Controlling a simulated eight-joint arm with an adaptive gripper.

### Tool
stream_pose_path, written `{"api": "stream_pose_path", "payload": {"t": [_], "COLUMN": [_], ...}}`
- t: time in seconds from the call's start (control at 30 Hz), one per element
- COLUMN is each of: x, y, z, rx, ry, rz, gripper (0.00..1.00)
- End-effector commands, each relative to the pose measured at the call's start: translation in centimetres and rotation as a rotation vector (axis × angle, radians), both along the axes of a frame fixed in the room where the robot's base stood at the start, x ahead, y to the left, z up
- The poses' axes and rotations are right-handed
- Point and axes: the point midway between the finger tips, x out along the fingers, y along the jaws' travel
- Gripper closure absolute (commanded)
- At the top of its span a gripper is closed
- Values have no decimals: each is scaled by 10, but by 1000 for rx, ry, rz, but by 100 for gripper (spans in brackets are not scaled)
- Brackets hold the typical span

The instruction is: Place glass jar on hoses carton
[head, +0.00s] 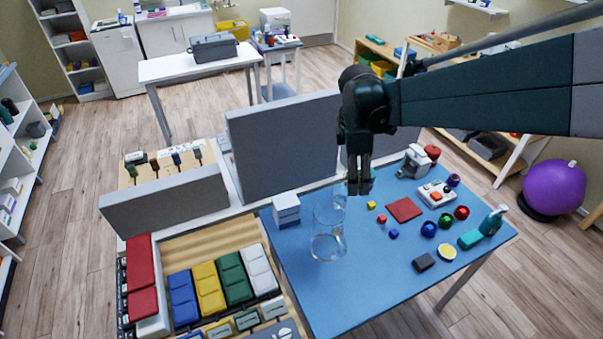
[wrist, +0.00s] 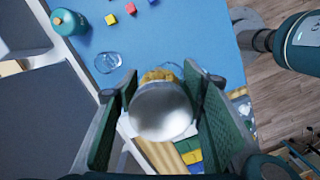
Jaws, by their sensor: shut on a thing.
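My gripper (head: 359,188) is above the blue table, with its fingers pointing down. In the wrist view my gripper (wrist: 165,110) is shut on a round, shiny, greyish thing, which looks like the glass jar (wrist: 165,112) seen from above. The near finger hides much of the grip in the head view. A tall clear glass vessel (head: 328,238) shows below and left of the fingers; I cannot tell whether it is the held jar. A small white carton (head: 286,208) stands at the table's left back edge, apart from my gripper. Its label is not readable.
Another clear glass (wrist: 108,62) stands on the table. Grey panels (head: 280,140) rise behind. The table's front middle is clear.

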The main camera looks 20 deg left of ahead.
Motion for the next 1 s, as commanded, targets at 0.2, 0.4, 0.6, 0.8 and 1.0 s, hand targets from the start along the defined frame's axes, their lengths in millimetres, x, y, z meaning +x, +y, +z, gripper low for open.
{"api": "stream_pose_path", "payload": {"t": [0.2, 0.4, 0.6, 0.8, 1.0], "x": [13, 19, 22, 20, 18], "y": [57, 110, 163, 210, 233], "z": [2, -2, -7, -14, -35], "rx": [0, -1, -1, -2, -2], "ry": [1, 1, 2, 3, 3], "rz": [89, 168, 248, 318, 352], "gripper": [77, 77, 77, 77, 77]}}
